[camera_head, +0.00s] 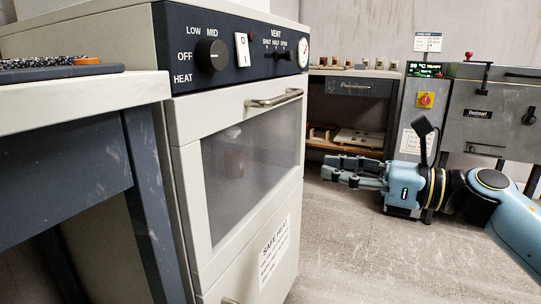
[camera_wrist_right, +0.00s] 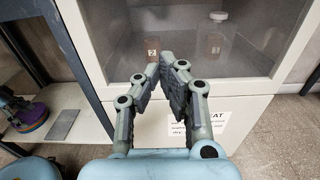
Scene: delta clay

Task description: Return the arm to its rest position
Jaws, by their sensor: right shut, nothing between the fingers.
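My right arm (camera_head: 510,212) comes in from the right in the head view, light blue with dark joints. It reaches left toward the front of the cream oven. My right gripper (camera_head: 326,175) is held in the air to the right of the oven door. In the wrist view its fingertips (camera_wrist_right: 173,62) are together and hold nothing. They show in front of the lower part of the oven door, and I see no clear contact. My left arm and gripper are not in view.
The oven (camera_head: 182,150) has its glass door closed, with a bar handle (camera_head: 273,98) at the top. Numbered containers (camera_wrist_right: 152,48) show dimly behind the glass. A bench (camera_head: 75,103) stands at the left. A grey cabinet (camera_head: 495,110) stands behind my arm. The floor (camera_head: 345,260) is clear.

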